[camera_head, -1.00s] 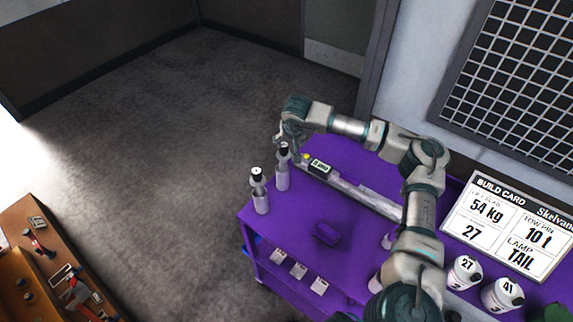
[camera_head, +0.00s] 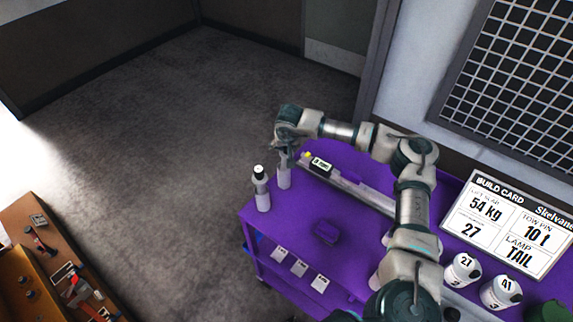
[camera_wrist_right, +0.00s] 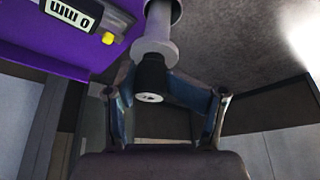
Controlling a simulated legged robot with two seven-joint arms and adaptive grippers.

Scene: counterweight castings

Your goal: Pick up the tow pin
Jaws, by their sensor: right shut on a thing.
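Two grey tow pins stand upright at the left corner of the purple cart (camera_head: 290,225). The nearer pin (camera_head: 262,195) has a dark top with a white disc and stands free. The farther pin (camera_head: 284,178) is under my right gripper (camera_head: 284,153), which hides its top. In the right wrist view this pin's grey flange and stem (camera_wrist_right: 158,38) show, with its black head between the fingers of my right gripper (camera_wrist_right: 152,76). The fingers are shut on the black head. I cannot tell whether the pin's base touches the cart. My left gripper is not in view.
A measuring bar with a display (camera_head: 321,164) lies behind the pins. A brown bench with tools (camera_head: 45,265) is lower left.

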